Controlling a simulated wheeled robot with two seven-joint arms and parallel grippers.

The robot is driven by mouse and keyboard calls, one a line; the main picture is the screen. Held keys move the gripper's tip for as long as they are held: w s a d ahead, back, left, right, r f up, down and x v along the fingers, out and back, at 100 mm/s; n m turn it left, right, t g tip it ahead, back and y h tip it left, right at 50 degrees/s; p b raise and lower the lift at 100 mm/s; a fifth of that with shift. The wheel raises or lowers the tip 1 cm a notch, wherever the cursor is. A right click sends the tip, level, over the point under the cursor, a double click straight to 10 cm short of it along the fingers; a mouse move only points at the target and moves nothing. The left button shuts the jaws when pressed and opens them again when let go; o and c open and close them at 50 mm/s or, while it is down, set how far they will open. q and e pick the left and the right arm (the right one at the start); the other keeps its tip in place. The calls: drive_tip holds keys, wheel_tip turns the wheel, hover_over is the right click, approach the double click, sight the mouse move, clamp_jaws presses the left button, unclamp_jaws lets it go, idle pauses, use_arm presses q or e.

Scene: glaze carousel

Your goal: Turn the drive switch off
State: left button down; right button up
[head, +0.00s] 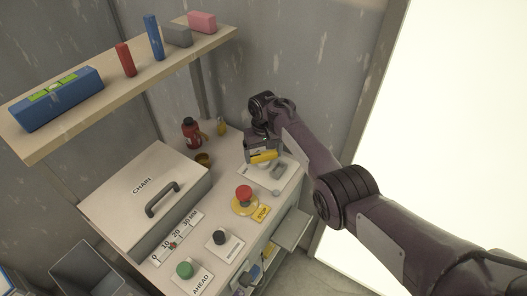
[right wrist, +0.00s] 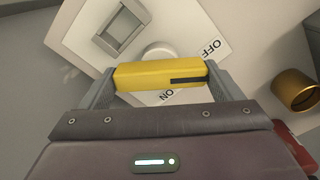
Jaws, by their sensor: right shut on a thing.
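The drive switch has a yellow handle (head: 264,157) with a black line on one end. It stands over a white plate (head: 277,181) at the far right of the bench. My right gripper (head: 261,152) is shut on this handle, one finger at each end. The right wrist view shows the handle (right wrist: 150,76) spanning the two fingers (right wrist: 160,80). Its black line lies at the right end, between the OFF label (right wrist: 212,47) above right and the ON label (right wrist: 167,94) below, which is partly covered. My left gripper is in neither view.
A red stop button (head: 244,192) on a yellow base stands nearer on the bench, with black (head: 220,237) and green (head: 184,270) knobs beyond it towards the front. A CHAIN cover (head: 135,190) is at left. A red bottle (head: 191,133) and brass cup (head: 203,160) stand behind.

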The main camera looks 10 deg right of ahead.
sight(264, 154)
drive_tip(key=n, duration=0.3)
drive_tip(key=shift+r+n, duration=0.1)
drive_tip(key=shift+n, duration=2.2)
drive_tip(key=o, duration=0.8)
drive_tip(key=shift+r+p, duration=0.5)
drive_tip(key=shift+r, duration=3.4)
